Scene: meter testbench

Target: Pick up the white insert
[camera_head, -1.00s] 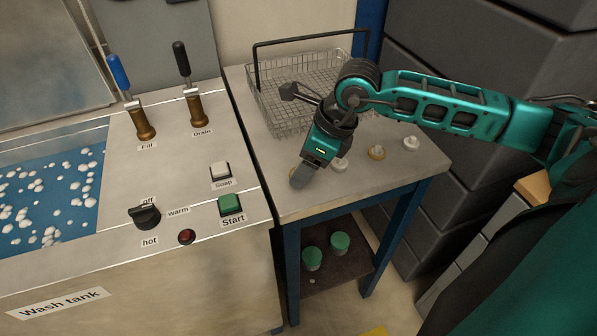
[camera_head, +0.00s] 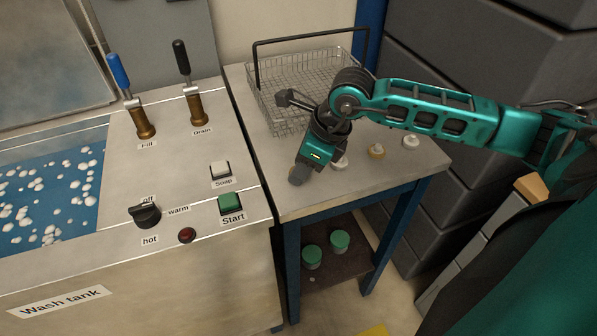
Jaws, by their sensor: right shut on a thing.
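My right gripper (camera_head: 298,178) points down at the front left of the small table (camera_head: 350,190). It is shut on a small insert at the left end of a row. Its fingers hide most of that insert, so I cannot tell its colour. A white insert (camera_head: 340,164) stands on the table just right of the gripper, partly behind it. Another white insert (camera_head: 411,141) stands at the right end of the row. My left gripper is not in view.
A brass-coloured insert (camera_head: 376,151) stands between the two white ones. A wire basket (camera_head: 285,112) with a dark handle stands at the table's back. The wash tank panel (camera_head: 190,205) is close on the left. Green-topped containers (camera_head: 340,241) sit on the lower shelf.

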